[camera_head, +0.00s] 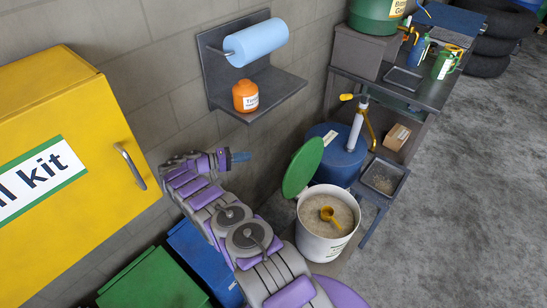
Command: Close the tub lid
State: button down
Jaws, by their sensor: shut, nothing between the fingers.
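A white tub (313,243) stands on the floor below the wall shelf, filled with pale granules. A yellow scoop (329,214) lies in the granules. The round green lid (302,167) is open, standing tilted up at the tub's left back rim. My arm reaches up from the bottom of the picture. The lid's hinge is not clearly visible.
A yellow cabinet (80,130) is at left. A wall shelf (270,84) holds an orange container (246,96) and a blue roll (256,43). A blue drum (338,158) with a pump stands behind the tub; a small tray (383,177) is at its right. Open floor (450,220) lies right.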

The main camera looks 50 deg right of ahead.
aim_at(294, 154)
jog(key=shift+s+a+f+b+x, duration=0.15)
jog(key=shift+s+b+x, duration=0.2)
jog(key=shift+x, duration=2.1)
jog(key=shift+s+a+f+b+x, duration=0.2)
jog(key=shift+b+x, duration=0.25)
jog(key=shift+x, duration=2)
jog(key=shift+s+a+f+b+x, duration=0.15)
jog(key=shift+b+x, duration=0.25)
jog(key=shift+x, duration=2)
jog(key=shift+s+a+r, duration=0.15)
jog(key=shift+s+a, duration=0.1)
jog(key=shift+s, duration=0.1)
jog(key=shift+d, duration=0.15)
